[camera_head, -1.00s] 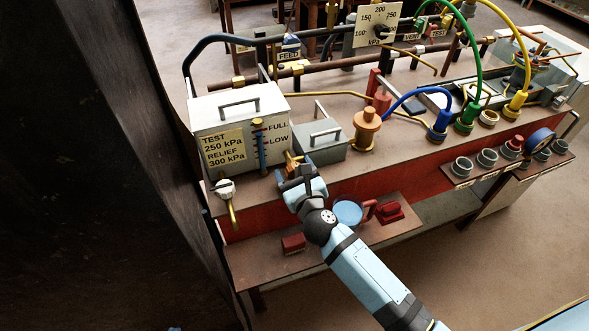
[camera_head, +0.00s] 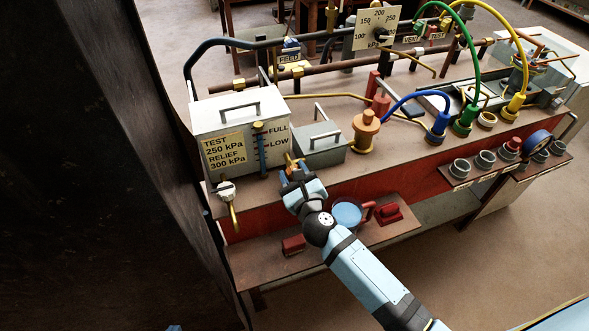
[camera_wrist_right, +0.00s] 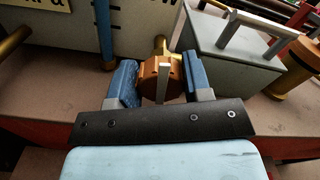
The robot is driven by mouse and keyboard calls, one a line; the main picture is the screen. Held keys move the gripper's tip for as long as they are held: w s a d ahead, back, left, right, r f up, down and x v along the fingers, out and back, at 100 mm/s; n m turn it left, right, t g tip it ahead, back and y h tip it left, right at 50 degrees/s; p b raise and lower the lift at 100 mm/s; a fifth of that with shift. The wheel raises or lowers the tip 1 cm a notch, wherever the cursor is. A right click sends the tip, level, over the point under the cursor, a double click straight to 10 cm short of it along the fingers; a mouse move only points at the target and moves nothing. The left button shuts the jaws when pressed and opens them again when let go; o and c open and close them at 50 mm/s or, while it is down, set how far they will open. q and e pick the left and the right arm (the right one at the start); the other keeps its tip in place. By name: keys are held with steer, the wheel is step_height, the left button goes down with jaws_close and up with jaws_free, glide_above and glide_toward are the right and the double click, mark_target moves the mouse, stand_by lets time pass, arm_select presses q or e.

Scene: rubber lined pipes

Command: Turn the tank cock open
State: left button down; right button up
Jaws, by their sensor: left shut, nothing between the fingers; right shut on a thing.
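The tank cock (camera_wrist_right: 158,72) is a brass-orange fitting with a pale flat lever, low on the front of the grey tank (camera_head: 270,107). In the head view the cock (camera_head: 290,160) is partly hidden by my right gripper (camera_head: 293,172). In the right wrist view my right gripper (camera_wrist_right: 160,84) has its blue fingers on either side of the cock's orange body, and it is shut on it. The lever stands about upright between the fingers. My left gripper does not show; only a small blue bit lies at the bottom edge of the head view.
A grey lidded box (camera_head: 320,148) stands close right of the cock, and a brass-coloured cylinder (camera_head: 366,130) beyond it. A tap with a bent spout (camera_head: 228,195) is at the left bench corner. A lower shelf (camera_head: 270,262) holds red parts and a blue-faced round piece.

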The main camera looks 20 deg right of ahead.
steer(key=n+p, duration=0.2)
steer(key=shift+r+n, duration=0.2)
steer(key=shift+n, duration=0.1)
steer(key=n+p, duration=0.2)
steer(key=shift+a+f+n+p, duration=0.1)
steer(key=shift+a+n+p, duration=0.05)
steer(key=shift+n+p, duration=0.25)
steer(key=n+p, duration=0.1)
steer(key=n, duration=0.1)
steer(key=shift+n+p, duration=0.3)
steer(key=shift+p, duration=0.1)
steer(key=n+p, duration=0.2)
steer(key=n, duration=0.2)
steer(key=shift+f+p, duration=0.2)
steer(key=shift+p, duration=0.1)
steer(key=n+p, duration=0.1)
steer(key=n, duration=0.2)
steer(key=shift+f, duration=0.15)
steer(key=shift+n, duration=0.5)
arm_select(q)
step_height(320, 180, up, 10)
steer(key=a, duration=0.1)
steer(key=shift+w+f+n+y, duration=0.15)
steer(key=shift+f+n+y, duration=0.05)
steer(key=shift+n+y, duration=0.1)
arm_select(e)
steer(key=shift+n, duration=0.3)
arm_select(q)
steer(key=shift+s, duration=0.25)
